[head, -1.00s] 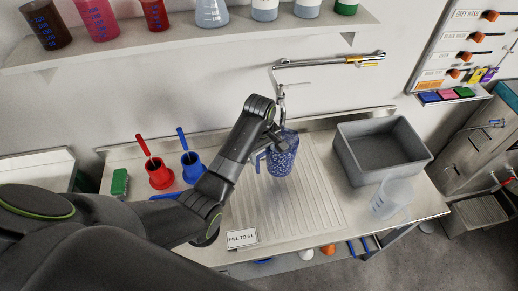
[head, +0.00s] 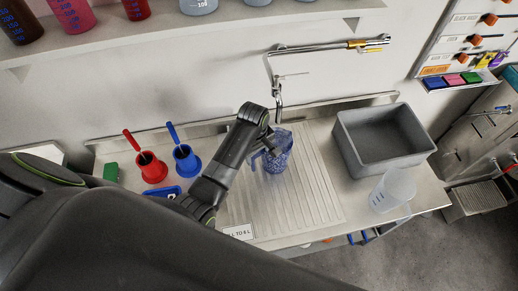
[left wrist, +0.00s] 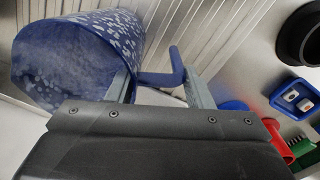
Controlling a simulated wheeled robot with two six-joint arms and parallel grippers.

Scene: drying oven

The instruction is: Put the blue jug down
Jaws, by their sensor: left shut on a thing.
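The blue jug (head: 279,158), speckled with white, is at the ribbed draining board (head: 312,195), just below and in front of the tap (head: 278,97). My left gripper (head: 266,150) is shut on the jug's handle at its left side. In the left wrist view the jug (left wrist: 75,60) fills the upper left, and its handle (left wrist: 168,72) runs between the two fingers of my left gripper (left wrist: 160,92). I cannot tell whether the jug's base touches the board. My right gripper is not in view.
A grey basin (head: 380,142) and a clear jug (head: 392,190) stand to the right. Red (head: 152,168) and blue (head: 186,162) holders stand to the left. A sign (head: 238,231) is at the front edge. The board's right half is clear.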

